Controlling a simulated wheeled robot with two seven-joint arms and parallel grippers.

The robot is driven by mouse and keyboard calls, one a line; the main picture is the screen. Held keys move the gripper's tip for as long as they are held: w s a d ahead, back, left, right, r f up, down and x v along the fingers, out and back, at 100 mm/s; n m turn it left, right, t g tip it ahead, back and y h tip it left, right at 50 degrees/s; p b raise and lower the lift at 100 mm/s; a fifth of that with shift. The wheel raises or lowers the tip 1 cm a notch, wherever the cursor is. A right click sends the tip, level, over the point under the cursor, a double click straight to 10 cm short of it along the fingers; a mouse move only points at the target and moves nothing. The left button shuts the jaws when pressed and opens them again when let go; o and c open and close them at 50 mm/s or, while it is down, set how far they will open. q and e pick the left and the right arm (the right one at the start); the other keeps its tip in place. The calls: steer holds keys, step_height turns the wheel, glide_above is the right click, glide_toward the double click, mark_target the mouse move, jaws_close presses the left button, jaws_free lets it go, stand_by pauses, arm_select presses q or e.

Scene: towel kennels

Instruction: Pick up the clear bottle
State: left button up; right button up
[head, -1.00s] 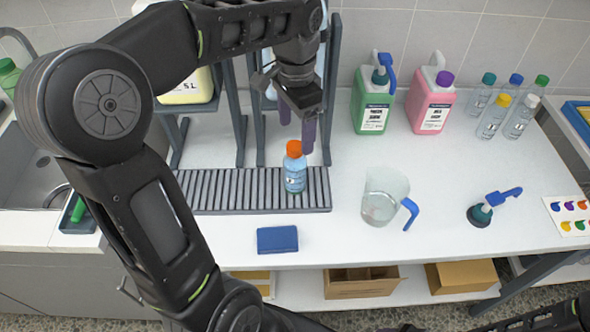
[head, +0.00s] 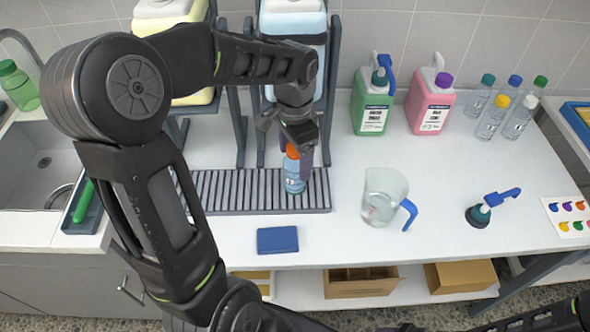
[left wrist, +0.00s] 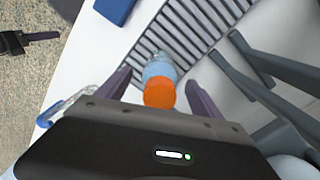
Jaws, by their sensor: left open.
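A small clear bottle with an orange cap and light blue contents (head: 294,184) stands upright on the grey slatted rack (head: 240,190). It also shows in the left wrist view, its orange cap (left wrist: 160,93) toward the camera. My left gripper (head: 296,162) is open over it, pointing down. Its two purple fingers lie on either side of the bottle's upper part in the left wrist view (left wrist: 157,86), with gaps visible. I cannot tell whether either finger touches it. What looks like part of my right gripper (left wrist: 28,40) shows at the left of the left wrist view.
Several clear bottles with coloured caps (head: 492,117) stand at the back right. Green (head: 372,102) and pink (head: 431,102) jugs stand near the wall. A clear pitcher (head: 383,196) stands right of the rack, a blue sponge (head: 277,240) in front. Dark rack posts (head: 333,90) rise behind the bottle.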

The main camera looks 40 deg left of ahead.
arm_select(q)
step_height(320, 180, down, 3)
steer(key=shift+f, duration=0.2)
steer(key=shift+c, duration=0.5)
jaws_close()
stand_by(0.6)
